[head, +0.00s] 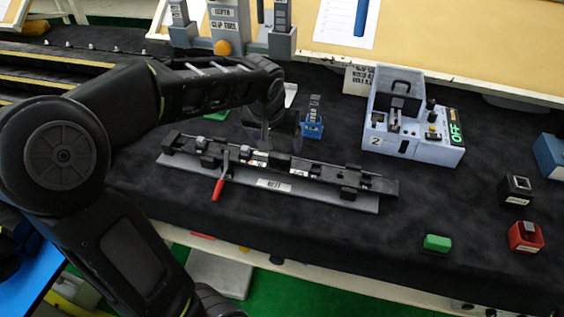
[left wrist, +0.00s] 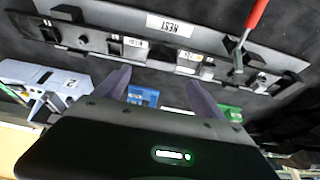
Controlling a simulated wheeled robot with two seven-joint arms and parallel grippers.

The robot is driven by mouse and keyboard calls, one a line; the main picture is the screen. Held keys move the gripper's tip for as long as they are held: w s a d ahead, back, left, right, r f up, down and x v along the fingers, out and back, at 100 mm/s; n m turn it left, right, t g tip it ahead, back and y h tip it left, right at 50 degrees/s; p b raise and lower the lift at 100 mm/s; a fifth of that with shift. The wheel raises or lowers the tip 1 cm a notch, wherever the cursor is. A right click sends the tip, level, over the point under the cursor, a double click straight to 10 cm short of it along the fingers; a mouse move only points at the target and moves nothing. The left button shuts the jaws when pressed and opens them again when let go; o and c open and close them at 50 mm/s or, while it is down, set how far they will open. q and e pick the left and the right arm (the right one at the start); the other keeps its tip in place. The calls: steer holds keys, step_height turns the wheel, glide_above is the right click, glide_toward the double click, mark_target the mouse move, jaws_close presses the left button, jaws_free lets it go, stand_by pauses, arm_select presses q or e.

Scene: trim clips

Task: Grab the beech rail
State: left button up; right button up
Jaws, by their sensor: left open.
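Long narrow strips with pale tan, wood-coloured edges (head: 42,80) lie at the far left of the head view; I cannot tell whether one is the beech rail. A grey nest plate (head: 325,197) carries a long black fixture with a red-handled clamp (head: 218,188). The fixture's plate also shows in the left wrist view (left wrist: 215,38). My left gripper (head: 272,138) hangs over or just behind the fixture's middle, partly hidden by its own arm. Its two fingers (left wrist: 158,90) are apart, with nothing held between them. My right gripper is not in view.
A blue block (head: 312,128) stands behind the fixture. A grey control box (head: 413,140) is to its right. Green (head: 437,243), red (head: 525,236) and black (head: 516,190) blocks sit at the right. The dark mat between is clear.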

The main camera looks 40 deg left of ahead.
mark_target(280, 155)
arm_select(q)
steer(key=shift+w+a+f, duration=0.1)
steer(key=shift+w+f, duration=0.1)
steer(key=shift+f, duration=0.4)
steer(key=shift+f, duration=0.25)
steer(key=shift+p+x, duration=0.7)
steer(key=shift+x, duration=1.65)
steer(key=shift+s, duration=0.15)
steer(key=shift+c, duration=0.2)
jaws_close()
